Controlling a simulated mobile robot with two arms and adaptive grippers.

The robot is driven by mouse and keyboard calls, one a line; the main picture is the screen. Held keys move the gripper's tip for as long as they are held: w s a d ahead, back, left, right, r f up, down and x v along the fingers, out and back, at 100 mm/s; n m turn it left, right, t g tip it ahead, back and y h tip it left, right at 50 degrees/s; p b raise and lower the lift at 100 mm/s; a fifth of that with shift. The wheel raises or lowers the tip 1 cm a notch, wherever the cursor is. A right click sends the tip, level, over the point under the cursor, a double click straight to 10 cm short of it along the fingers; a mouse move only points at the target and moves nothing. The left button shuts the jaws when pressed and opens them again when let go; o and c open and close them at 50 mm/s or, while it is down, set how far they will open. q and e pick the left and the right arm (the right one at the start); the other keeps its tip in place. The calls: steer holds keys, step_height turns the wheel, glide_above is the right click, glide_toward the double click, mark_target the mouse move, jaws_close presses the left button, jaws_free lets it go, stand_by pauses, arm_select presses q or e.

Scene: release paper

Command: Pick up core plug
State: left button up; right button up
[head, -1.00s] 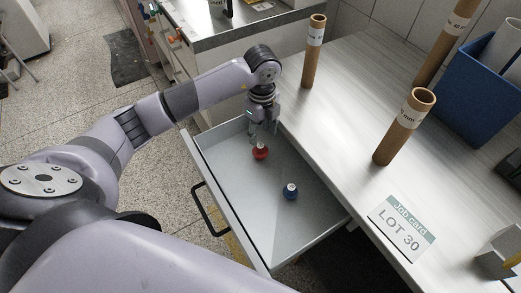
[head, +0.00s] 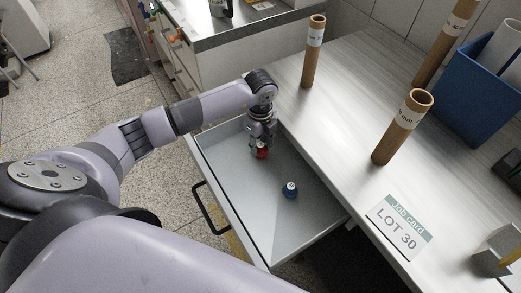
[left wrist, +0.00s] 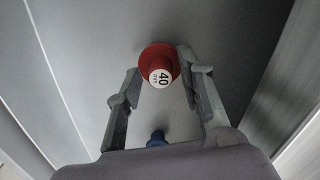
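A red core plug (head: 262,154) with a white top stands in the open drawer (head: 235,220). In the left wrist view the red plug (left wrist: 151,54) shows the marking "40 mm". A blue plug (head: 290,188) with a white top stands nearer the front of the drawer; part of it shows in the left wrist view (left wrist: 157,138). My left gripper (head: 259,147) is low over the red plug. Its fingers are apart, one on each side of the red plug, with the right finger close to it. My right gripper is in no view.
The drawer walls surround the gripper. On the bench stand cardboard tubes (head: 313,52) (head: 402,127), a blue bin (head: 478,103) and a job card reading "LOT 30" (head: 400,228). The rest of the drawer floor is clear.

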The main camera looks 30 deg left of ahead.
arm_select(q)
jaws_close()
stand_by(0.3)
